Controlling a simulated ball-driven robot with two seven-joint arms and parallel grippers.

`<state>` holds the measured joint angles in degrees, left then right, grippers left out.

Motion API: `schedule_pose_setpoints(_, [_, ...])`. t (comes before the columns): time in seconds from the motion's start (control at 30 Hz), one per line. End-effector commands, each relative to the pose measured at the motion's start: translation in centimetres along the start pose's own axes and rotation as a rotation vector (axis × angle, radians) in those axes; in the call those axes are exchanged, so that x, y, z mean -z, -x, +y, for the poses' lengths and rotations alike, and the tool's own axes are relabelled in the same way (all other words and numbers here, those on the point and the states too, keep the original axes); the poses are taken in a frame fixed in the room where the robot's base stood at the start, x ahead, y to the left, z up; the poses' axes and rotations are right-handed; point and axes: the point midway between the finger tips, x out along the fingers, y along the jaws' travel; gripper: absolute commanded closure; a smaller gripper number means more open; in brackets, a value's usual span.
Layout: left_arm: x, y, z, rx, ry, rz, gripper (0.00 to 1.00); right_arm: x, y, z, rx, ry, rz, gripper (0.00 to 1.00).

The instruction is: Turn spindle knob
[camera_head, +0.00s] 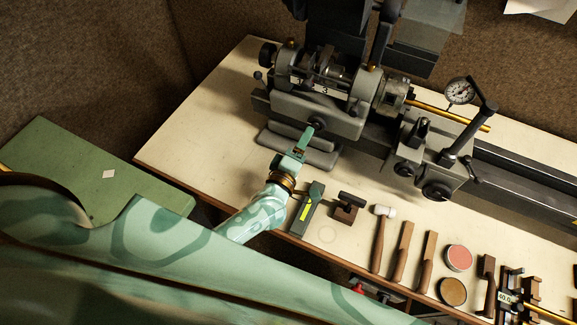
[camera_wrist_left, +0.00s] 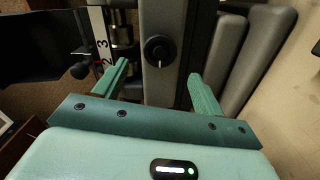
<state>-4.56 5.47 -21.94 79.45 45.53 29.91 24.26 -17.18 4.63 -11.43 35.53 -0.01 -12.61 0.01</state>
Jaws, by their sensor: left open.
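The spindle knob (camera_head: 317,122) is a small round black knob on the front of the grey lathe headstock (camera_head: 345,118). In the left wrist view the knob (camera_wrist_left: 158,50) shows a white pointer line directed down the picture. My left gripper (camera_head: 304,137) is open and empty, just in front of the headstock and close to the knob. In the left wrist view its green fingers stand on either side of the knob's line, with the knob beyond the gap between the fingertips (camera_wrist_left: 159,72). I see no contact with the knob. My right gripper is not in view.
A bench (camera_head: 215,125) carries the lathe, with a dial gauge (camera_head: 459,91) and brass rod (camera_head: 432,110) to the right. The bench's left part is clear.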

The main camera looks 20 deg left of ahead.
Motion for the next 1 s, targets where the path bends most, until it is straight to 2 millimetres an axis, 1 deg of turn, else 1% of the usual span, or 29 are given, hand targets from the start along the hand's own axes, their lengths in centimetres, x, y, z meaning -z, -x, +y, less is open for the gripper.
schedule_pose_setpoints(0.03, [0.0, 1.6, -0.1, 0.003, -0.001, -0.002, 0.3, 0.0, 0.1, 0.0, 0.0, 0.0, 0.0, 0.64])
schedule_pose_setpoints(0.2, [-0.1, 6.0, -0.2, 0.003, -0.002, -0.003, 0.3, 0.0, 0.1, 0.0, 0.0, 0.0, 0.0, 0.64])
schedule_pose_setpoints(0.3, [-0.1, 7.9, -0.1, 0.003, -0.001, -0.002, 0.3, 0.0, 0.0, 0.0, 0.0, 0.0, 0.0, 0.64])
schedule_pose_setpoints(0.4, [-0.1, 9.2, -0.1, 0.001, -0.002, -0.002, 0.3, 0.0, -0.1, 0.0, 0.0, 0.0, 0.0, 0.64])
schedule_pose_setpoints(0.57, [0.0, 10.0, -0.1, 0.0, -0.002, -0.001, 0.3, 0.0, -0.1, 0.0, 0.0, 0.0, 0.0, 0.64])
schedule_pose_setpoints(1.0, [-0.1, 10.0, -0.1, 0.001, -0.001, -0.002, 0.3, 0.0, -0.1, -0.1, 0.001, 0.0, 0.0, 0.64])
